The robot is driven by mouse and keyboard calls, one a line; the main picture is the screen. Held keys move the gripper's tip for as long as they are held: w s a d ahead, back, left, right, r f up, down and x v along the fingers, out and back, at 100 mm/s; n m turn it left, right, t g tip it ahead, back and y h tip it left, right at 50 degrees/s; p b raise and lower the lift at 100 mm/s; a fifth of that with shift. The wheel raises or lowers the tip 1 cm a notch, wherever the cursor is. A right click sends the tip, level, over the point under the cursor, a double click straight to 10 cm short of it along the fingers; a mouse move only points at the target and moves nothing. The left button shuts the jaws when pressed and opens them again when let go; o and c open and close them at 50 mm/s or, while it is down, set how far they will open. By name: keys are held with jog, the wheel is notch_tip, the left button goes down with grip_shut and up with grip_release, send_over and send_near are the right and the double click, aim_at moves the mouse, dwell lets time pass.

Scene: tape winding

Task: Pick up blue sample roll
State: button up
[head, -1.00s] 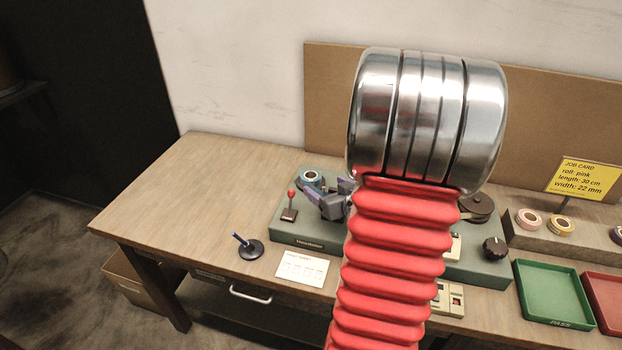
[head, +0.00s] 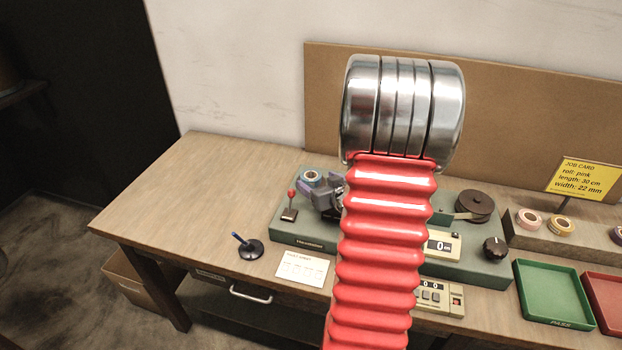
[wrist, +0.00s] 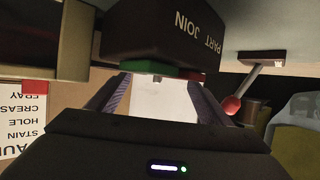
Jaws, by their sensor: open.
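The blue roll (head: 313,177) with a pale core shows at the left end of the green winding machine (head: 290,238). My gripper (head: 326,197) is beside it in the head view, just below and right of it, partly hidden by my red arm. I cannot tell whether they touch. In the wrist view my gripper's two fingers (wrist: 158,92) are spread apart, with only a pale surface showing between them. I cannot make out the blue roll surely in the wrist view.
A red-knobbed lever (head: 290,205) stands close left of my gripper. In the wrist view a dark block marked PART JOIN (wrist: 165,35) is close ahead. A dark reel (head: 474,205), pink roll (head: 529,220) and green tray (head: 553,293) are right.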

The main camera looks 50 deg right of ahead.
aim_at(312, 177)
jog(key=shift+x, duration=2.2)
jog(key=shift+d, duration=0.1)
jog(key=shift+c, duration=0.2)
jog(key=c, duration=1.1)
